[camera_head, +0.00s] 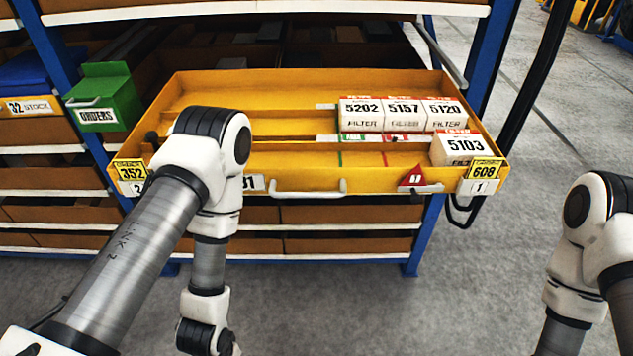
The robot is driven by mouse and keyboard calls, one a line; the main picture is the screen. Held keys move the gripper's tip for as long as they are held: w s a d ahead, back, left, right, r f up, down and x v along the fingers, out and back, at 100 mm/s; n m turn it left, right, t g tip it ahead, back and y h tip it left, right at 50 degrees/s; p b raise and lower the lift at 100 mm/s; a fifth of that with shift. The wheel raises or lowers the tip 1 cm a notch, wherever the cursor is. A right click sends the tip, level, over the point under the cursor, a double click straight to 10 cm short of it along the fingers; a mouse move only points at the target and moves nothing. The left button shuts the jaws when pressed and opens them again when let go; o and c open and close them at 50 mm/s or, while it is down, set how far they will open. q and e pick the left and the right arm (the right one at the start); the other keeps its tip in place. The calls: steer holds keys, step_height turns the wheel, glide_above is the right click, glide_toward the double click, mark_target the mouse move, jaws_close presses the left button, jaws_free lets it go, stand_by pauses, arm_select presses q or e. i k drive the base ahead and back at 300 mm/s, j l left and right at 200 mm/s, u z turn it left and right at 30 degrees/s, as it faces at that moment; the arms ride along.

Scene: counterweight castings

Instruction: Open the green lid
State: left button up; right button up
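A green box (99,119) with an "ORDERS" label hangs at the blue rack post on the left. Its sloping green lid (100,87) looks closed, with a pale handle (84,102) near the lower front edge. My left arm reaches in from the lower left, bends in front of the drawer and hangs down, right of the box and apart from it. Its wrist shows at the bottom, but the gripper itself is not visible. My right arm stands at the right edge; its gripper is out of the picture.
A pulled-out yellow drawer (400,180) juts out right of the green box. It holds white filter boxes (403,113) and a red triangular tag (413,177) is on its front. A blue bin (24,72) is far left. Grey floor (480,290) is clear in front.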

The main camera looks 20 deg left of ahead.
mark_target(97, 88)
steer(key=u, duration=1.7)
